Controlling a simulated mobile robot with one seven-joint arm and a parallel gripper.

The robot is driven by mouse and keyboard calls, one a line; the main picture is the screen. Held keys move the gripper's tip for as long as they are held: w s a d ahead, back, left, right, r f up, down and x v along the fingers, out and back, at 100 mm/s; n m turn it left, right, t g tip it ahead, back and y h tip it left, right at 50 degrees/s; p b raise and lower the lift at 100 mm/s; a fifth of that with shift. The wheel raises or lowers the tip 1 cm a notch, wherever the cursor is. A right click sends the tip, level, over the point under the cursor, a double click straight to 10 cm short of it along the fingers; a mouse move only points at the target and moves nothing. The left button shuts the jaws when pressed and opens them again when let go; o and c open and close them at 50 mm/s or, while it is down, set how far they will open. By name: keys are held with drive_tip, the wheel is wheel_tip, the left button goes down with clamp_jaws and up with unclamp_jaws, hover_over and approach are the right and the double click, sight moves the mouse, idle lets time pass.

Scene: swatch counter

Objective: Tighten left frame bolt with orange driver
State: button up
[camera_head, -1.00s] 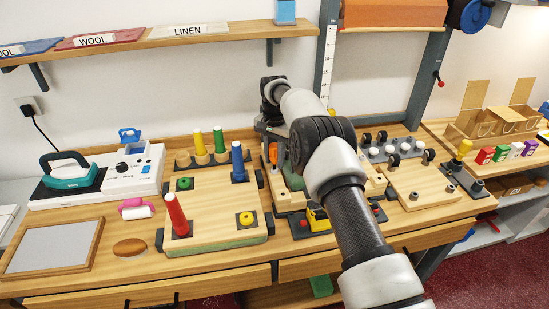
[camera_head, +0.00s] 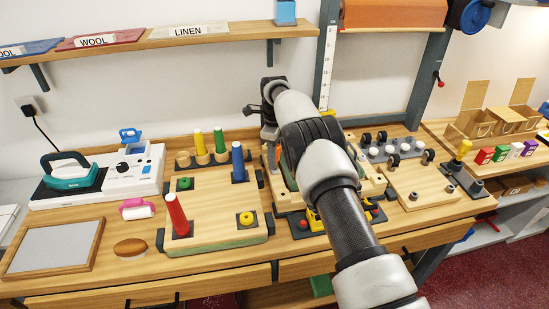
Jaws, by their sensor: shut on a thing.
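My gripper (camera_head: 271,137) is at the end of my arm, over the back of the middle work board (camera_head: 284,204). My own arm links hide most of its fingers. A small orange part, seemingly the orange driver (camera_head: 278,153), shows just below the hand, and the jaws appear shut on it. The driver's tip is hidden. The middle board lies partly behind my arm, so I cannot make out a left frame bolt on it. A board to the right (camera_head: 428,185) carries grey bolt-like pieces (camera_head: 413,197).
A wooden board (camera_head: 211,216) with a red post (camera_head: 177,214) and blue post (camera_head: 238,161) lies left of my arm. An iron (camera_head: 66,172) and a grey-faced frame (camera_head: 52,247) are further left. A shelf (camera_head: 205,33) hangs above. Black-and-yellow pieces (camera_head: 313,219) sit near the front.

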drive_tip(key=o, duration=0.7)
drive_tip(key=shift+o, duration=0.2)
drive_tip(key=n, duration=1.2)
drive_tip(key=shift+n, duration=1.5)
